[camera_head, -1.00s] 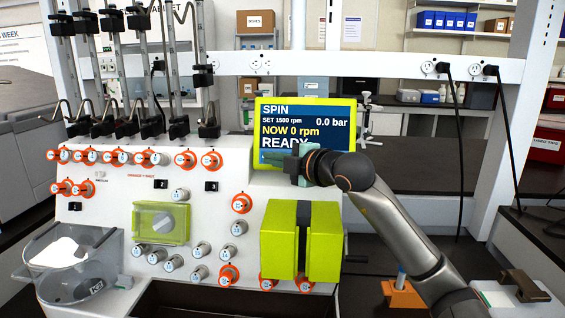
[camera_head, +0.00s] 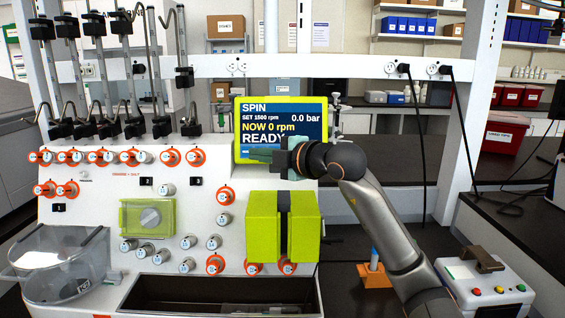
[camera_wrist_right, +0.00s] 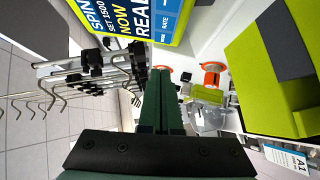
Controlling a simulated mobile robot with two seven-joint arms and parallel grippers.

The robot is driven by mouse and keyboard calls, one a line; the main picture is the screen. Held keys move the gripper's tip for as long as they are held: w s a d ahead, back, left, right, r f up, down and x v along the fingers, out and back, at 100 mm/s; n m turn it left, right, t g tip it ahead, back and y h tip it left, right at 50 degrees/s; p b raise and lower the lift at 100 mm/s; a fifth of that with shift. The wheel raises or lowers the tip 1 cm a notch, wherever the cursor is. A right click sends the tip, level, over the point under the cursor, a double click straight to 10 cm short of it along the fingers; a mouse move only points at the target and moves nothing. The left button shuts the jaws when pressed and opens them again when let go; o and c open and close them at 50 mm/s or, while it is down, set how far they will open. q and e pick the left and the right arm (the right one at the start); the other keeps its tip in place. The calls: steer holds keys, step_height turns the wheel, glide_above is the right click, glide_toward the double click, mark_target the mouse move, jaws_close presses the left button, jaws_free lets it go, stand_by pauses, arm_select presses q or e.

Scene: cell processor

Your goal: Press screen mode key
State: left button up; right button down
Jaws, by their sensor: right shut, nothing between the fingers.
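The cell processor's screen (camera_head: 280,120) has a yellow-green frame and reads SPIN, SET 1500 rpm, 0.0 bar, NOW 0 rpm, READY. It also shows tilted in the right wrist view (camera_wrist_right: 128,18), with a RATE label along its blue edge. My right gripper (camera_head: 262,155) is in front of the screen's lower part and hides its bottom strip. In the right wrist view its green fingers (camera_wrist_right: 160,88) are shut together with nothing between them. I cannot tell whether the fingertips touch the screen. My left gripper is not in view.
Below the screen is a yellow-green block housing (camera_head: 262,228), close under my right arm. Orange-ringed knobs (camera_head: 196,157) and hooked poles (camera_head: 137,70) are to the left. A clear bowl (camera_head: 62,265) is at lower left. An orange holder (camera_head: 374,275) stands on the dark bench.

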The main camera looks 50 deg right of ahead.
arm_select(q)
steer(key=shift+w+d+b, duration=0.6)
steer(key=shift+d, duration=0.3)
arm_select(e)
steer(key=s+r, duration=0.1)
steer(key=s, duration=0.6)
steer(key=shift+a, duration=0.15)
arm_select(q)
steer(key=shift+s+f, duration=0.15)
